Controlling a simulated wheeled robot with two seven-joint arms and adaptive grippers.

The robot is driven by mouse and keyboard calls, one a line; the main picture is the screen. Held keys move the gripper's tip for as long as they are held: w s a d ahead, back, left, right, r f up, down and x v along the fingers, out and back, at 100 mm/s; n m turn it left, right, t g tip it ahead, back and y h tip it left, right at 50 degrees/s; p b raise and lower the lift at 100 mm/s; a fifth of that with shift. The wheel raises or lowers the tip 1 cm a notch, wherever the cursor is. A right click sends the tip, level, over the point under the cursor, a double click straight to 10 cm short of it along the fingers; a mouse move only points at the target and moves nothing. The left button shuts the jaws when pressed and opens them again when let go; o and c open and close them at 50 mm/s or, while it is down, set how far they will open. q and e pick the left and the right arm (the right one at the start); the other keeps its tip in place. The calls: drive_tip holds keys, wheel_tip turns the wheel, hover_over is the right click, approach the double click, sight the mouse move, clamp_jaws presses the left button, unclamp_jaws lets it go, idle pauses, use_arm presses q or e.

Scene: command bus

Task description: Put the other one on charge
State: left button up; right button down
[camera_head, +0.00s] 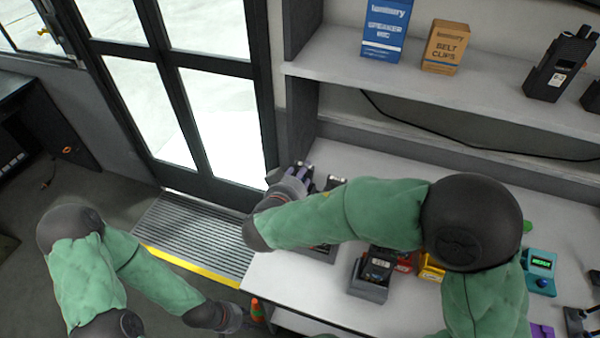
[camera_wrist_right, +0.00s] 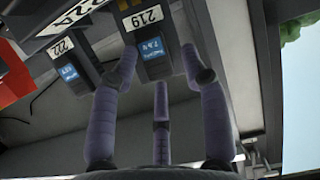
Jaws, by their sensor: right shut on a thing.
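My right gripper (camera_head: 300,180) reaches across to the left end of the white counter, largely covered by its own arm in the head view. In the right wrist view its purple fingers (camera_wrist_right: 160,75) are closed around a dark radio labelled 219 (camera_wrist_right: 155,45) with a small blue screen. A similar unit labelled 222 (camera_wrist_right: 68,60) is beside it. A dark charger base (camera_head: 322,254) shows partly below my right arm. Another dark radio (camera_head: 378,268) sits in a single grey base (camera_head: 368,291). My left gripper (camera_head: 238,318) hangs low, left of the counter, its fingers unclear.
A shelf holds a blue speaker mic box (camera_head: 386,28), an orange belt clips box (camera_head: 445,46) and an upright black radio (camera_head: 560,64). A teal device (camera_head: 541,268) stands at the counter's right. An orange cone (camera_head: 257,309) is near my left gripper. Glass doors are at left.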

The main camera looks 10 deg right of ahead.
drive_tip(key=shift+w+a+f+b, duration=0.15)
drive_tip(key=shift+f+b, duration=0.35)
drive_tip(key=shift+b, duration=0.4)
drive_tip(key=c, duration=1.1)
unclamp_jaws()
drive_tip(key=o, duration=0.5)
drive_tip(key=shift+a, duration=0.15)
drive_tip(key=v, duration=1.2)
